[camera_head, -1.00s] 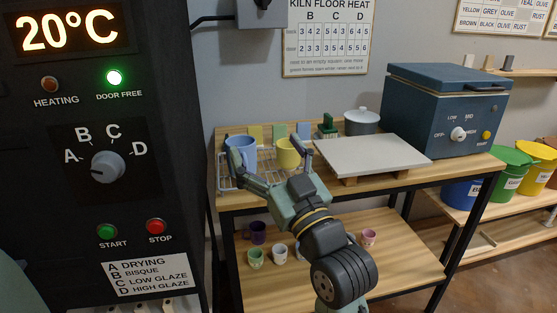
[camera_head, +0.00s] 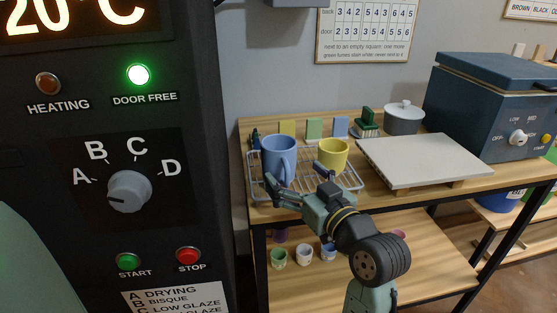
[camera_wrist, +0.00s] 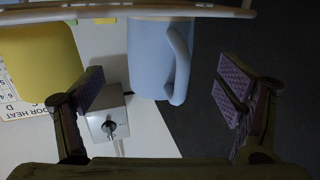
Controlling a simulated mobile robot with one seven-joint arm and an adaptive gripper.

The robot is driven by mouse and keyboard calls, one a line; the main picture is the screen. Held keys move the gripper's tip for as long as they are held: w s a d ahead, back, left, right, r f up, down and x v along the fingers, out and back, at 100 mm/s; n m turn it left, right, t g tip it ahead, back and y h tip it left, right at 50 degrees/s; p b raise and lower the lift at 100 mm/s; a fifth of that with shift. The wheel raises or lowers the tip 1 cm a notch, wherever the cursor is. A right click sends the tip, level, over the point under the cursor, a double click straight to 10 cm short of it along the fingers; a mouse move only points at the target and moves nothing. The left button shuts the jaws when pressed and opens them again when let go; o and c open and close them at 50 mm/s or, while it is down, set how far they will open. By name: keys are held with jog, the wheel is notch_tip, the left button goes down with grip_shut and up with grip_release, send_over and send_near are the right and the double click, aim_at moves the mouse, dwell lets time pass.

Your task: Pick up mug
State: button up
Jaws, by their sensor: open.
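A blue mug (camera_head: 276,153) stands on a wire rack (camera_head: 262,197) on the tabletop, its handle facing the front right. It also shows in the wrist view (camera_wrist: 148,62), upside down, with its handle at the right. A yellow mug (camera_head: 333,154) stands close to its right, and shows at the left of the wrist view (camera_wrist: 36,66). My gripper (camera_head: 297,181) is open and empty in front of the mugs. In the wrist view, the blue mug lies across the gap between my fingers (camera_wrist: 162,88); I cannot tell how deep it is between them.
A black kiln panel (camera_head: 190,220) stands close at the left. A pale slab (camera_head: 425,160), a grey lidded pot (camera_head: 404,120) and a blue kiln box (camera_head: 485,105) are at the right. Several small cups, including a green one (camera_head: 278,258), stand on the lower shelf.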

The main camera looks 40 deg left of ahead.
aim_at(280, 160)
jog(key=p+x, duration=0.2)
jog(key=x, duration=0.4)
jog(key=shift+r, duration=0.1)
jog(key=shift+w+a, duration=0.2)
jog(key=shift+a, duration=0.25)
jog(key=shift+c, duration=0.6)
jog(key=c, duration=1.4)
